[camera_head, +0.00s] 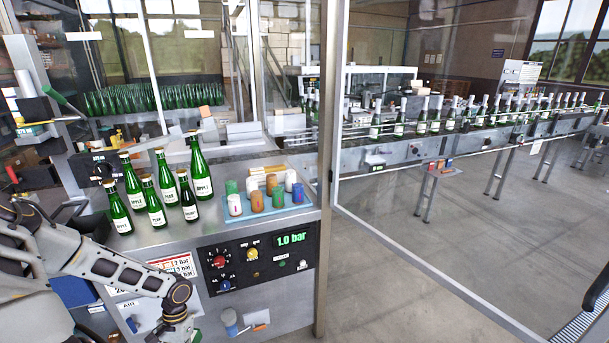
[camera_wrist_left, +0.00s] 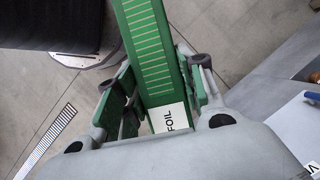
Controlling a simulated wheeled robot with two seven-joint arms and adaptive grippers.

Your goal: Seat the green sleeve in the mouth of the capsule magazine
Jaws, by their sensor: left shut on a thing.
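In the head view my left arm fills the lower left, and I cannot make out the gripper or the held sleeve there. I cannot identify the capsule magazine or its mouth for certain. My right gripper is in neither view.
Several green bottles (camera_head: 157,210) stand on the steel counter (camera_head: 225,240). A blue tray (camera_head: 262,209) of coloured cylinders is beside them. A glass guard with a metal post (camera_head: 328,160) stands right of the counter. A black round body (camera_wrist_left: 55,22) is close to the sleeve.

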